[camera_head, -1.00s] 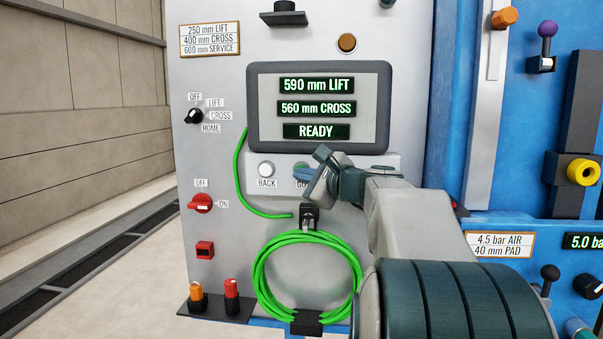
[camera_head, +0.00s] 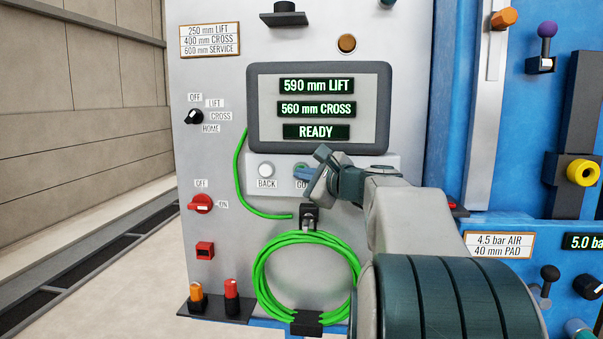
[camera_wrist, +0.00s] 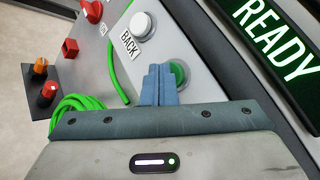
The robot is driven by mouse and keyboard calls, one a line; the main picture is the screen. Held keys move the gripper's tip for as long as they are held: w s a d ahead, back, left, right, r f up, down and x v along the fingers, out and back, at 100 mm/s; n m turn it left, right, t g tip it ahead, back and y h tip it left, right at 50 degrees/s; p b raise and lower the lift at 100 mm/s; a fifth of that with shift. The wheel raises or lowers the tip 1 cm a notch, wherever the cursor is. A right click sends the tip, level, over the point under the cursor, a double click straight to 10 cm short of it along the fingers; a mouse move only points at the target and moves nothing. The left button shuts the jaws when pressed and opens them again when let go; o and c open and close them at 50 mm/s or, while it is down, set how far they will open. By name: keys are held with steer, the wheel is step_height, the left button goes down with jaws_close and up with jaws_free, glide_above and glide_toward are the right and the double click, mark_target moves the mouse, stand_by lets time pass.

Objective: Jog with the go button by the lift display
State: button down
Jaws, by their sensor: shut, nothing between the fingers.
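The lift display (camera_head: 365,125) reads 590 mm LIFT, 560 mm CROSS and READY. The green go button sits below it, to the right of the white BACK button (camera_head: 266,169). My gripper (camera_head: 301,173) is shut with nothing in it, its blue fingertips in front of the go button and hiding most of it. In the wrist view the fingertips (camera_wrist: 158,72) overlap the left side of the green go button (camera_wrist: 180,72). I cannot tell whether they touch it. The BACK button (camera_wrist: 142,26) is clear of the fingers.
A black selector knob (camera_head: 194,116) has OFF, LIFT, CROSS and HOME labels. A red switch (camera_head: 201,203) has OFF and ON labels. A coiled green cable (camera_head: 262,272) hangs below my gripper. A plate (camera_head: 210,40) lists 250 mm lift, 400 mm cross, 600 mm service.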

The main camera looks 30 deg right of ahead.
steer(key=shift+w+d, duration=0.1)
steer(key=shift+w, duration=0.05)
stand_by(0.6)
steer(key=shift+s+a+f+b, duration=0.1)
steer(key=shift+s+a+b, duration=0.4)
steer(key=shift+s, duration=0.2)
steer(key=s+a, duration=0.1)
steer(key=s+b, duration=0.1)
steer(key=s+a, duration=0.1)
steer(key=s, duration=0.1)
steer(key=shift+s+a+b, duration=0.1)
steer(key=shift+a+b, duration=0.2)
steer(key=shift+a, duration=0.05)
